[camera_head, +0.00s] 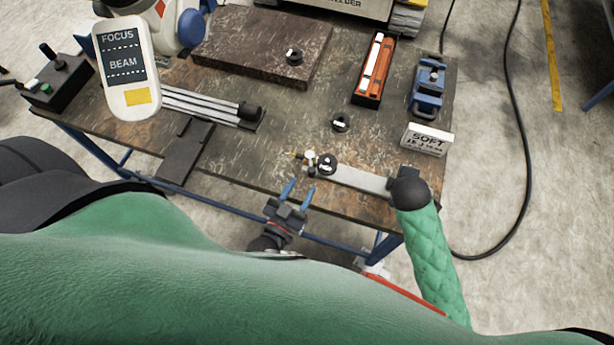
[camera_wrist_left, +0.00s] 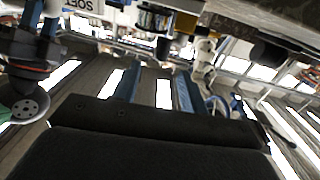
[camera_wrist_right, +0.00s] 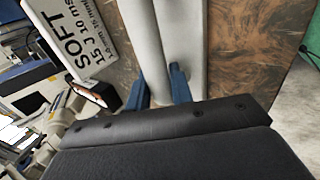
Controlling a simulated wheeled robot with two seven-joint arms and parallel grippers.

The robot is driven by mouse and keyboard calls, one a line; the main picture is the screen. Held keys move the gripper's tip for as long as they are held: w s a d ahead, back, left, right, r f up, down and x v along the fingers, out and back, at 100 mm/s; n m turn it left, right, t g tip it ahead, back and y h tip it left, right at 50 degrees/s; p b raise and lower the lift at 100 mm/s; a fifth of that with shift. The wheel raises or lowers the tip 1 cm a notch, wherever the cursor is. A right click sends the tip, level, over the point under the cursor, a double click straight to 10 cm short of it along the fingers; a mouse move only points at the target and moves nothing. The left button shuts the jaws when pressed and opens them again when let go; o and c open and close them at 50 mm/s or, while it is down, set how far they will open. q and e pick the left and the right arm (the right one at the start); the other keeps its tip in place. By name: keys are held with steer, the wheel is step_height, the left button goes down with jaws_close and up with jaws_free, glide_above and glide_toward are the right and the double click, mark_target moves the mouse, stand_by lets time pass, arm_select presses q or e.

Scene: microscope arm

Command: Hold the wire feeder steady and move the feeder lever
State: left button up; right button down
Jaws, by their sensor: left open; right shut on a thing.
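A pale grey bar (camera_head: 358,180), which I take for the wire feeder, lies near the table's front edge. At its left end are a black knob (camera_head: 327,164), a small pale piece (camera_head: 310,156) and a brass tip; I cannot tell which part is the lever. My left gripper (camera_head: 298,191) is open and empty, in front of and below that end, with blue fingers pointing at it. In the right wrist view my right gripper (camera_wrist_right: 159,85) is shut on the pale bar (camera_wrist_right: 147,45). In the head view a green sleeve's dark end mostly hides it.
A white SOFT block (camera_head: 427,139) stands beyond the bar's right end. A green quilted sleeve (camera_head: 432,255) is at the right. An orange-and-white box (camera_head: 374,68), a blue vice-like device (camera_head: 428,87) and a dark slab (camera_head: 262,40) stand farther back. A FOCUS/BEAM panel (camera_head: 126,68) is at left.

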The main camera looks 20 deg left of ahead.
arm_select(q)
steer(key=shift+s+a, duration=0.2)
steer(key=shift+s, duration=1.15)
arm_select(e)
steer(key=shift+r, duration=0.1)
steer(key=c, duration=1.1)
jaws_free()
steer(key=shift+c, duration=0.2)
